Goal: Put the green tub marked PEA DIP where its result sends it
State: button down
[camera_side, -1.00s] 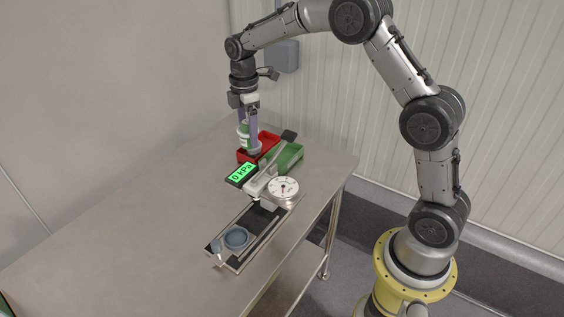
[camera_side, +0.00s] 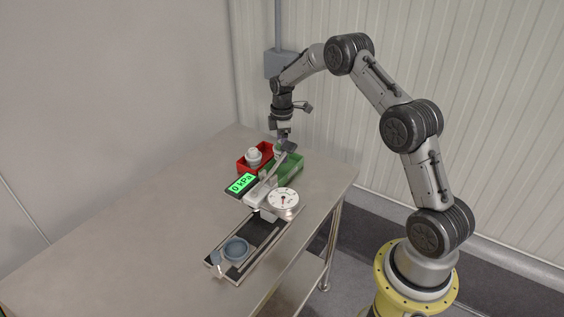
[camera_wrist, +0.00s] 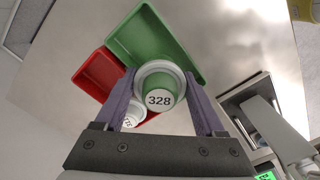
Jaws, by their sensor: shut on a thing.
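My gripper (camera_wrist: 160,82) is shut on a green tub (camera_wrist: 142,84) with a white rim. The number 328 shows on its end facing the wrist camera; no PEA DIP marking can be read. In the side view my gripper (camera_side: 281,138) is over the green tray (camera_side: 291,172). The held tub there is mostly hidden behind the dark end of the device. In the wrist view the tub overlaps the green tray (camera_wrist: 150,38); its height above the tray floor is unclear. The red tray (camera_side: 243,164) stands beside the green one and holds a white tub (camera_side: 254,156).
A device with a green display (camera_side: 241,184) reading 0 kPa and a round dial (camera_side: 283,199) stands in front of the trays. The table's left side (camera_side: 130,220) is clear.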

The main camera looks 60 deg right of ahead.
jog(key=shift+f, duration=2.35)
jog(key=shift+f, duration=0.2)
jog(key=shift+c, duration=1.2)
grip_release()
